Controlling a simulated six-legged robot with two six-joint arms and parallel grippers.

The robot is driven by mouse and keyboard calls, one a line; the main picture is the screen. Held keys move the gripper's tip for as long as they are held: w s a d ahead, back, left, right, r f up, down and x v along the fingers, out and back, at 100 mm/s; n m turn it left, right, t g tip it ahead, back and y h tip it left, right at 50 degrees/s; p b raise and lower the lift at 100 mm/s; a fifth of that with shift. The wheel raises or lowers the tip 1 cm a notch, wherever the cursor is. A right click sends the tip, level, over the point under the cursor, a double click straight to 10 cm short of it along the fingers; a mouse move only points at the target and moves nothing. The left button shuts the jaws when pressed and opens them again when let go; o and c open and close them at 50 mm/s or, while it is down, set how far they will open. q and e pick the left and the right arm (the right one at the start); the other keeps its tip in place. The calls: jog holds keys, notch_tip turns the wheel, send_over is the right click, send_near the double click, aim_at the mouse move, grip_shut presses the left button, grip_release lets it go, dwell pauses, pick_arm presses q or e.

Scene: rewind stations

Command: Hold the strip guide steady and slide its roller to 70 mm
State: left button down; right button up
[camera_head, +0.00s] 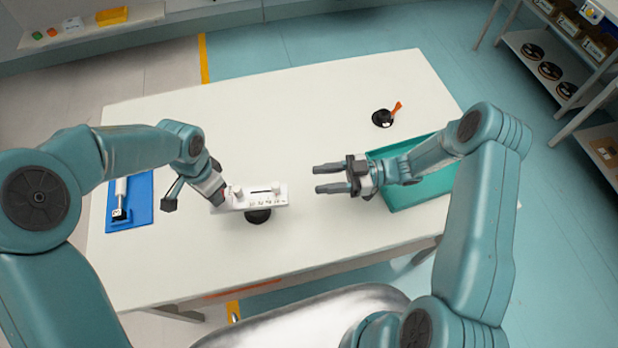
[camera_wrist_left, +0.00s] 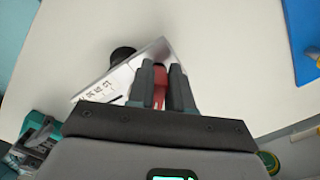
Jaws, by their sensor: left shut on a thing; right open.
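The strip guide (camera_head: 264,203) is a white block with a dark slot and printed numbers, above a black round base (camera_head: 258,217) on the table. In the left wrist view the guide (camera_wrist_left: 122,80) lies beside my fingers. Small pale knobs stand on its top; I cannot tell which is the roller or its exact reading. My left gripper (camera_head: 219,194) is shut on a red part at the guide's left end. That red part (camera_wrist_left: 160,86) shows between the fingers in the wrist view. My right gripper (camera_head: 328,178) is open and empty, right of the guide and apart from it.
A teal tray (camera_head: 405,203) is at the right, partly behind my right arm. A black disc with an orange handle (camera_head: 383,118) sits behind it. The table's (camera_head: 270,115) back middle is clear.

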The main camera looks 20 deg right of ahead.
dwell(0.3)
pick_arm(q)
jog(key=c, duration=1)
grip_release()
jog(key=shift+o, duration=0.2)
